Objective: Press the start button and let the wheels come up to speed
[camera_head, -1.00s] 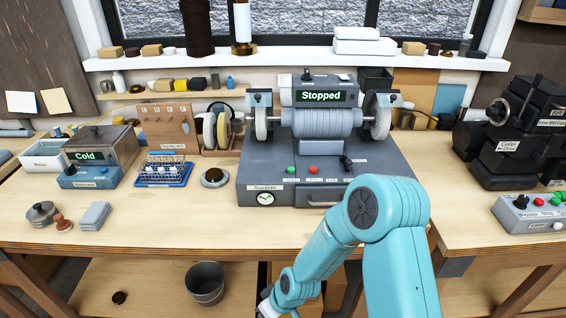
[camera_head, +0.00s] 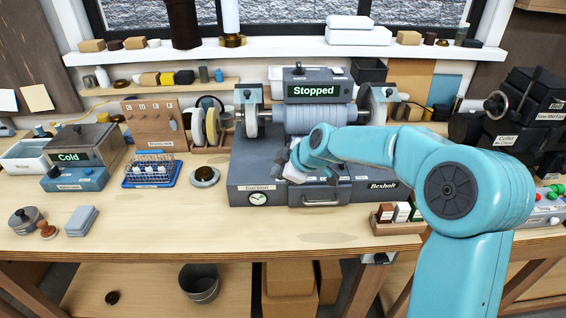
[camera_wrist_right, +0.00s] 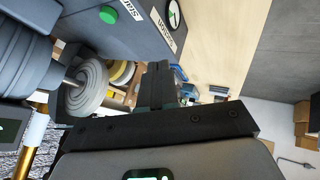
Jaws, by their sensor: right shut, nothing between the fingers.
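The grey bench grinder (camera_head: 240,172) stands in the middle of the bench, and its display (camera_head: 314,90) reads "Stopped". Its left wheel (camera_head: 250,120) and right wheel (camera_head: 377,112) sit at either end of the motor housing. My right gripper (camera_head: 284,163) is in front of the grinder's sloped panel and hides the button area in the head view. In the right wrist view, the green button (camera_wrist_right: 108,15) shows on the panel, apart from the shut, empty fingers (camera_wrist_right: 156,86). One wheel (camera_wrist_right: 88,88) shows there too. My left gripper is not in view.
A gauge (camera_head: 258,198) and a drawer handle (camera_head: 321,203) are on the grinder's front. A small wooden tray of boxes (camera_head: 398,228) stands right of it. A round dish (camera_head: 204,176) and a blue rack (camera_head: 151,182) stand left.

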